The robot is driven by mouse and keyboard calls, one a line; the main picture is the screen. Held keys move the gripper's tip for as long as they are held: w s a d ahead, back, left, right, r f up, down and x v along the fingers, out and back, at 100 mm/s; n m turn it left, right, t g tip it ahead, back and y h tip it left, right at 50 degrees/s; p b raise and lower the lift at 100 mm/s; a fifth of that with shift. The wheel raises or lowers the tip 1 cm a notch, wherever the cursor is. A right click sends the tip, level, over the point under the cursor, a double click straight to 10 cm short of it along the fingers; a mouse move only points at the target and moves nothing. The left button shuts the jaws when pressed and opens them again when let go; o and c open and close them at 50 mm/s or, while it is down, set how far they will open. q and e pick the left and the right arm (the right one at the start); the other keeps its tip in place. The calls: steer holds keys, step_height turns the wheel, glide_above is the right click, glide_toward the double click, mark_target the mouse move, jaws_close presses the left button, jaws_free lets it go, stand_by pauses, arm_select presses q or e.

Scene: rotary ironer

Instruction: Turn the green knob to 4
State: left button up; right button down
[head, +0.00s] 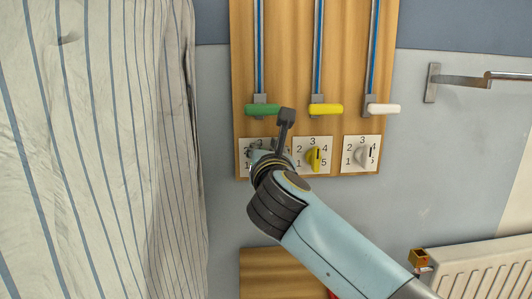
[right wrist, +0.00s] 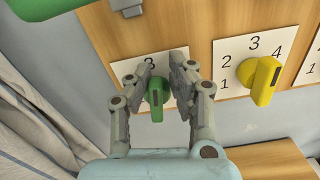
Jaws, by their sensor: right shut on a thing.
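The green knob (right wrist: 156,98) shows in the right wrist view on its white dial plate (right wrist: 122,68), low on a wooden board. My right gripper (right wrist: 162,82) has its two fingers on either side of the knob and is shut on it. A 3 shows above the knob; the other numbers there are mostly covered by the fingers. In the head view my right gripper (head: 268,152) covers the green knob and most of its plate (head: 244,143). Where the knob points cannot be told. My left gripper is not in view.
To the right are a yellow knob (head: 313,158) and a white knob (head: 361,154) on their own plates. Above hang a green handle (head: 262,109), a yellow handle (head: 326,110) and a white handle (head: 383,109). A striped curtain (head: 100,150) is at left, a radiator (head: 490,270) at lower right.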

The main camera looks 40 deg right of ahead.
steer(key=m, duration=0.1)
steer(key=m+b, duration=0.1)
steer(key=m, duration=0.1)
steer(key=shift+s+d+f+m+b, duration=0.2)
steer(key=shift+d+f+m+b, duration=0.1)
steer(key=shift+b, duration=0.1)
steer(key=m+b, duration=0.1)
steer(key=m, duration=0.1)
steer(key=m+b, duration=0.1)
steer(key=m, duration=0.1)
steer(key=m+b, duration=0.1)
steer(key=m, duration=0.1)
steer(key=shift+s+d+f, duration=0.1)
steer(key=shift+s+d, duration=0.15)
steer(key=shift+d, duration=0.05)
steer(key=c, duration=1.3)
jaws_free()
steer(key=shift+w+a+f, duration=0.1)
steer(key=shift+f, duration=0.15)
